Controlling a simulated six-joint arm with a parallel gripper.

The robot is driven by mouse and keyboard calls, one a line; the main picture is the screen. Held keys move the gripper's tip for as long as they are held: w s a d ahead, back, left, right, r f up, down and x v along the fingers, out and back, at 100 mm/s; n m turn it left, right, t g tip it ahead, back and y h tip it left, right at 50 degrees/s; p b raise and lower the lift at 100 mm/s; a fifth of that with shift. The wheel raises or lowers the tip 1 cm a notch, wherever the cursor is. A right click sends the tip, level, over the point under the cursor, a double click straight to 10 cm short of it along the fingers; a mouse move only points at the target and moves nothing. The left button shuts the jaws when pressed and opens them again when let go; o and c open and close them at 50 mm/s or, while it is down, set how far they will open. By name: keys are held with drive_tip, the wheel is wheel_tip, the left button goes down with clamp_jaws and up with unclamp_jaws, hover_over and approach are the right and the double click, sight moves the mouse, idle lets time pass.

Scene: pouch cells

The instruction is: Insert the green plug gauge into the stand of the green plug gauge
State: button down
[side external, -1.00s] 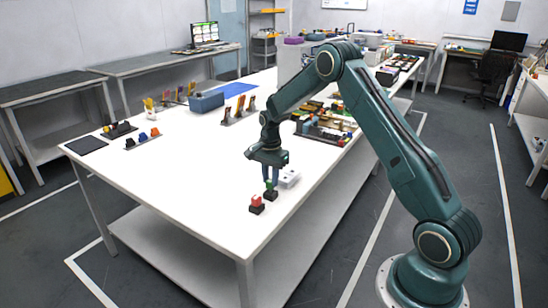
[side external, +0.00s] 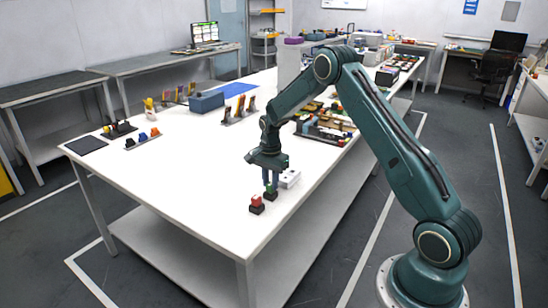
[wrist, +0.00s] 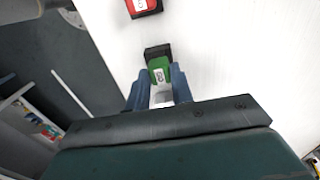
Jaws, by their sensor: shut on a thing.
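The green plug gauge (side external: 270,187) is between the fingers of my gripper (side external: 270,182), which is shut on it. It also shows in the wrist view (wrist: 161,74), with a white label on it, between the blue fingertips (wrist: 160,70). The black stand (side external: 270,196) of the green plug gauge is on the white table directly below it, and its dark block shows in the wrist view (wrist: 157,51). The gauge's lower end meets the stand in the side view. How deep it sits is hidden.
A red plug gauge (side external: 256,200) in a black stand is close by at the front left; it also shows in the wrist view (wrist: 142,5). A white block (side external: 290,179) is just behind my gripper. The white table (side external: 190,175) is clear to the left.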

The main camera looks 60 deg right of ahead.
sight(270, 184)
drive_tip(key=shift+f, duration=0.1)
drive_tip(key=c, duration=1.1)
unclamp_jaws()
drive_tip(key=shift+c, duration=0.2)
wheel_tip(270, 184, up, 14)
drive_tip(key=shift+f, duration=0.1)
